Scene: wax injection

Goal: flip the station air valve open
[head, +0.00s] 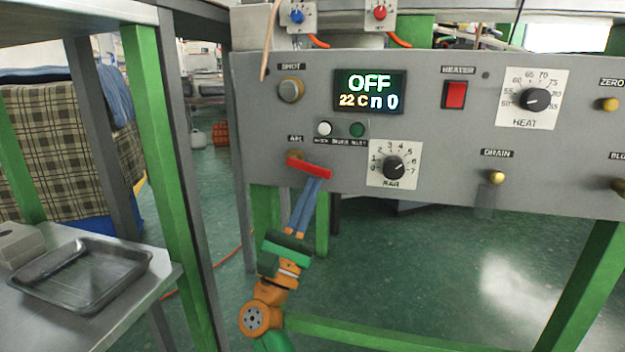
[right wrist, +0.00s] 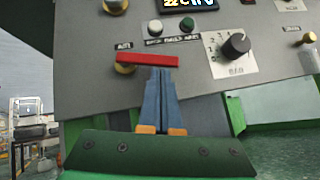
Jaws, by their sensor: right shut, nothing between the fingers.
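The air valve is a red lever (head: 310,167) on a brass stem under the AIR label, at the lower left of the grey panel. The lever lies nearly level, tilted slightly down to the right. It also shows in the right wrist view (right wrist: 147,60). My right gripper (head: 315,182) is shut and empty, with its blue fingertips just under the lever. In the right wrist view the fingertips (right wrist: 158,70) meet the lever's lower edge; I cannot tell whether they touch it. My left gripper is not in view.
The grey panel (head: 440,185) carries a lit display reading OFF (head: 370,92), a red heater switch (head: 455,95), a BAR dial (head: 394,167) and a drain knob (head: 496,178). Green legs stand below. A black tray (head: 125,290) lies on a side table at left.

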